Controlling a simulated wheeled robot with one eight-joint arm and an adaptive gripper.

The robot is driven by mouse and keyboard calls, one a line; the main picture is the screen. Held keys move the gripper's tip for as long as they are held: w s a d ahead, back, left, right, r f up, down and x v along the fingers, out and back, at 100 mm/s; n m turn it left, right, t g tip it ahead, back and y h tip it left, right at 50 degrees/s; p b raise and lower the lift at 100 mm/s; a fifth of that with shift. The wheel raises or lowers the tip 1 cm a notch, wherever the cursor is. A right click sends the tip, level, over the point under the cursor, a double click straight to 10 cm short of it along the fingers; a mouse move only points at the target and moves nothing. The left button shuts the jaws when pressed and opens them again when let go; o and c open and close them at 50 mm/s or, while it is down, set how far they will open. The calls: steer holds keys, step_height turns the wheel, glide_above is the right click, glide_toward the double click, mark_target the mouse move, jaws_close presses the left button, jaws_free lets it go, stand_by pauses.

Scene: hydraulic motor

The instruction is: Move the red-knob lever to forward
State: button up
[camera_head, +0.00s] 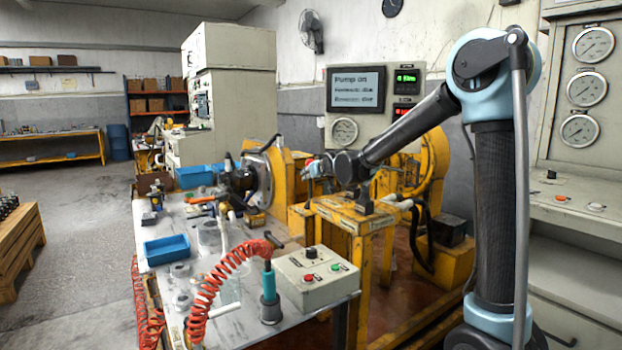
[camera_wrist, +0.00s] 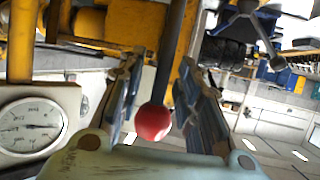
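The red knob (camera_wrist: 153,122) is a ball on the end of a dark lever shaft (camera_wrist: 172,55). In the wrist view it lies between the two fingers of my gripper (camera_wrist: 160,66), close to the palm, with the shaft running out past the fingertips. The fingers stand apart, with a visible gap on each side of the knob and shaft. In the head view my gripper (camera_head: 316,168) is small, above the yellow stand at the bench's far right. The knob cannot be made out clearly there. The lever's position marks are not readable.
The yellow stand (camera_head: 345,214) and a yellow motor frame (camera_head: 434,165) are close to my arm. A display panel (camera_head: 356,90) behind reads "Pump on". The metal bench (camera_head: 235,262) holds a control box (camera_head: 313,286), a blue tray (camera_head: 167,250) and a red coiled hose (camera_head: 205,290).

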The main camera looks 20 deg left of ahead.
steer(key=shift+w+a+f, duration=0.15)
steer(key=shift+w+a, duration=0.05)
steer(key=shift+w, duration=0.1)
jaws_close()
steer(key=shift+a, duration=0.2)
